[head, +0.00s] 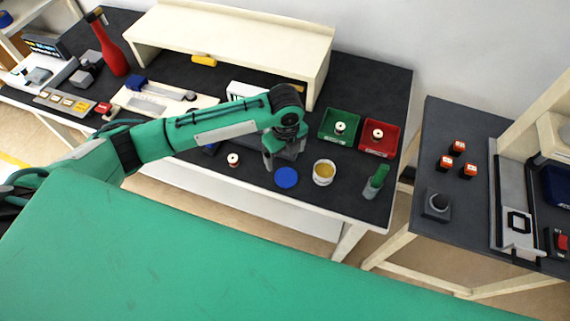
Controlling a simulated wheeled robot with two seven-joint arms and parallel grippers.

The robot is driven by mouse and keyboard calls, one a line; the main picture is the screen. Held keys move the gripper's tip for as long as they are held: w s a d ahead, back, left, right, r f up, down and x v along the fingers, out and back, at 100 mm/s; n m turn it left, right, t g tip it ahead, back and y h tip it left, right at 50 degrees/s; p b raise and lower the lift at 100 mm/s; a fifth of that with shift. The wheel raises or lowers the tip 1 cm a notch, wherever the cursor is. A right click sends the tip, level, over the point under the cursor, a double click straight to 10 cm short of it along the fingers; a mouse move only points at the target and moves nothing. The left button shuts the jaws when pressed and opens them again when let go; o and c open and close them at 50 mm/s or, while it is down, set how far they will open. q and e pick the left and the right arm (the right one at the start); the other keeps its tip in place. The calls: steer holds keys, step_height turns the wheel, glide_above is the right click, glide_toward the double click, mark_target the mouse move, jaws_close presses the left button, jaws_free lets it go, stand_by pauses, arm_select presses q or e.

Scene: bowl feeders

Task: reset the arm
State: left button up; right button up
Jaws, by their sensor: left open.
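My left arm reaches in from the left over the dark table. My left gripper (268,161) points down and is open, with nothing seen between its fingers. It is just left of a blue disc (286,178) and right of a small white-and-red piece (233,159). I cannot tell its exact height above the table. My right gripper is not in view.
A cream shelf (240,32) is behind the arm. A side table (466,203) holds several orange-topped blocks.

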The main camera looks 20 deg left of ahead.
arm_select(q)
steer(key=shift+r, duration=1.2)
